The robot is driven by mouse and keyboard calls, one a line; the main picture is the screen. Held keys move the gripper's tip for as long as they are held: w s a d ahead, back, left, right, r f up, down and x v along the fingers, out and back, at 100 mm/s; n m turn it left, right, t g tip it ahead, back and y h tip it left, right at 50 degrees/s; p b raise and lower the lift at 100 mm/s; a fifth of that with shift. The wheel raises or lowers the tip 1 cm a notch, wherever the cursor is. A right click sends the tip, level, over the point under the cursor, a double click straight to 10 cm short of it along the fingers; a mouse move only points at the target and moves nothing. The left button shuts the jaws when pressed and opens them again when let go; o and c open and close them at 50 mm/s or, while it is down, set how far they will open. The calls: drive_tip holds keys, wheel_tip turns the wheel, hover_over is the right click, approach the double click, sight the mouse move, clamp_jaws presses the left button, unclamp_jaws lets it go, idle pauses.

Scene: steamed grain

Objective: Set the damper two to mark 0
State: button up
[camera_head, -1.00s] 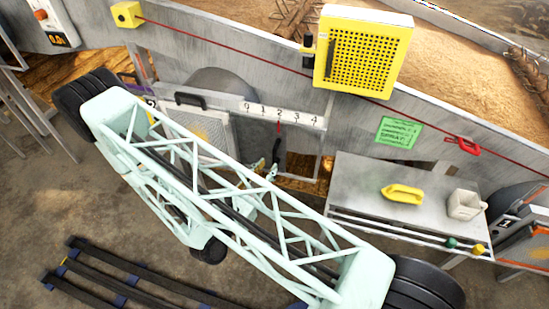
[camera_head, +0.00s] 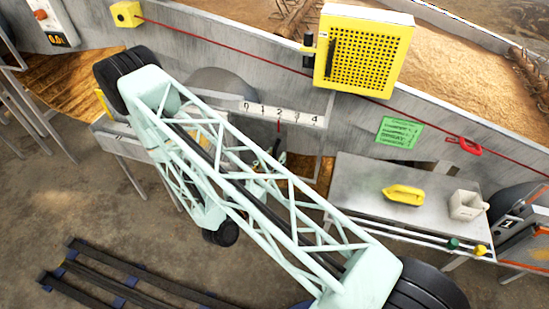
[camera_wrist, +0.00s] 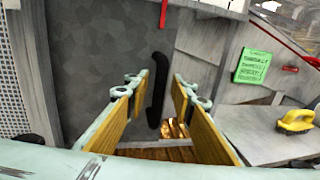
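The damper scale (camera_head: 280,113) is a white strip marked 0 to 4 on the grey trough wall. Its red pointer (camera_head: 278,125) stands at mark 2. The black damper handle (camera_head: 276,147) hangs below the pointer, partly hidden by my arm. In the wrist view a dark upright handle (camera_wrist: 156,90) shows between the fingers. My gripper (camera_wrist: 160,88) is open, with one yellow-padded finger on each side of the handle in the picture. I cannot tell whether either finger touches it. In the head view my gripper (camera_head: 270,163) is mostly hidden behind my arm's lattice link.
A yellow perforated box (camera_head: 362,52) is on the wall above right of the scale. A red cord (camera_head: 225,48) runs along the wall. A metal table (camera_head: 360,180) at right holds a yellow scrubber (camera_head: 404,195) and a pale container (camera_head: 466,205). Black rails (camera_head: 140,275) lie on the floor.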

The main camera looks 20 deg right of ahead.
drive_tip(key=shift+w, duration=0.1)
idle(0.3)
clamp_jaws()
drive_tip(key=shift+w, duration=0.1)
